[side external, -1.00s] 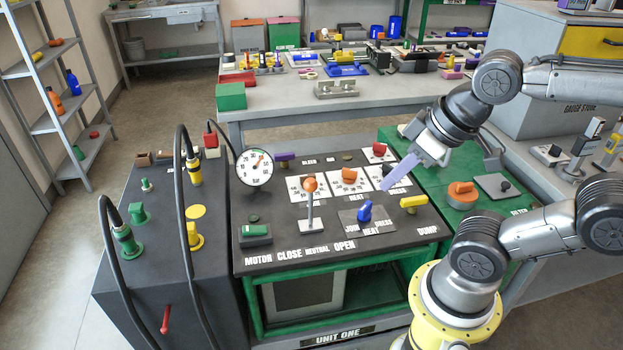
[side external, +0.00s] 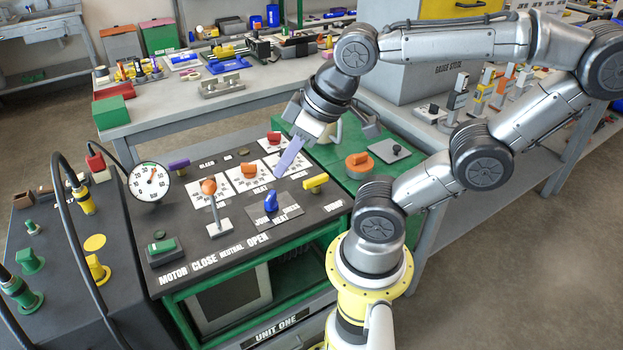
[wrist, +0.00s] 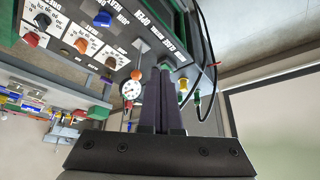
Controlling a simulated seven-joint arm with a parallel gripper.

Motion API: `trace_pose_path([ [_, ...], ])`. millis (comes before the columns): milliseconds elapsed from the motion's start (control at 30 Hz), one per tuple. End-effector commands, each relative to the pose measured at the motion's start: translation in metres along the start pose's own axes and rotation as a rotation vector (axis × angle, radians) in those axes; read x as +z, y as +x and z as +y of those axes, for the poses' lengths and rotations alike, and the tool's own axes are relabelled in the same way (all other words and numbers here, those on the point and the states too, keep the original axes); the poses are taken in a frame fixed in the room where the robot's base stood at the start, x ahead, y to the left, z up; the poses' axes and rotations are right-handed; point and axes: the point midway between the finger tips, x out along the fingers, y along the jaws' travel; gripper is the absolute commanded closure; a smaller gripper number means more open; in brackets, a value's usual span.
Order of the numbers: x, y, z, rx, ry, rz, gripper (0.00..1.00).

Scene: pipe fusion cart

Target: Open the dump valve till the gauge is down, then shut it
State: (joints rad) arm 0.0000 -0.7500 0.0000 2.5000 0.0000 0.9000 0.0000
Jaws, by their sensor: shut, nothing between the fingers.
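The yellow dump valve handle (side external: 316,182) is on the dark panel's right side, near the DUMP lettering. It lies roughly parallel to the panel's front edge. The round white pressure gauge (side external: 149,180) stands at the panel's left; its reddish needle points up and right, and the reading is too small to tell. The gauge also shows in the wrist view (wrist: 131,89), partly beside the fingers. My gripper (side external: 279,174) has its long purple-grey fingers shut and empty. They slant down over the panel, left of the yellow handle and apart from it. The handle is not visible in the wrist view.
A blue knob (side external: 271,202) stands just below my fingertips. Red (side external: 274,138) and orange (side external: 249,170) knobs are nearby. An orange-ball lever (side external: 210,188) rises from the panel. A purple handle (side external: 179,165) is near BLEED. Black hoses (side external: 66,205) arch at the left.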

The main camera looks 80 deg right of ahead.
Motion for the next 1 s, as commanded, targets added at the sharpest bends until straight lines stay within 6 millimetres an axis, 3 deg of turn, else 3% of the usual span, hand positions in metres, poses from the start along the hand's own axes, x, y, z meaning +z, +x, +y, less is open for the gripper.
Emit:
trace_pose_path([
  [367,0.000,0.000,0.000,0.000,0.000,0.000,1.00],
  [533,0.001,0.000,0.000,0.001,-0.045,-0.002,0.71],
  [667,-0.007,-0.006,0.006,0.029,-0.226,-0.003,0.48],
  [833,-0.037,0.001,0.040,0.118,-0.574,-0.142,0.47],
  [1000,-0.057,0.038,0.109,0.142,-0.846,-0.439,0.47],
])
